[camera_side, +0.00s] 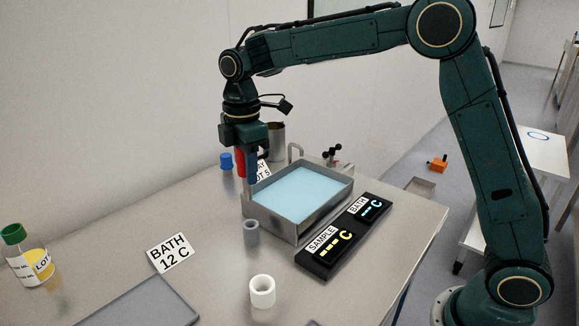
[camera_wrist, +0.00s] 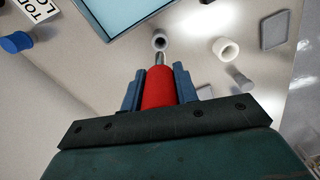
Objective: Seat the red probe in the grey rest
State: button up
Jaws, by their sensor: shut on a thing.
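The red probe (camera_wrist: 160,88) is held between the two blue fingers of my gripper (camera_wrist: 159,82), with its metal tip pointing away from the wrist. In the side view the probe (camera_side: 241,163) is upright, partly hidden by my gripper (camera_side: 247,170), above the table behind the grey rest. The grey rest (camera_side: 251,232) is a small open cylinder standing on the table in front of the bath. It also shows in the wrist view (camera_wrist: 159,41), just beyond the probe's tip; the tip overlaps its near edge in the picture. I cannot tell the gap between them.
A bath tray (camera_side: 296,236) with light blue liquid stands close beside the rest. A black display (camera_side: 343,237), white ring (camera_side: 262,291), blue-capped item (camera_side: 226,161), "BATH 12 C" card (camera_side: 170,253) and green-capped bottle (camera_side: 27,259) are around. The table's left middle is mostly clear.

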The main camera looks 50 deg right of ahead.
aim_at(249, 198)
jog(key=shift+f, duration=0.2)
jog(key=shift+f, duration=2.65)
jog(key=shift+f, duration=3.05)
dwell(0.3)
jog(key=o, duration=1.1)
jog(key=shift+c, duration=0.2)
notch_tip(249, 198, up, 14)
jog(key=shift+f, duration=0.1)
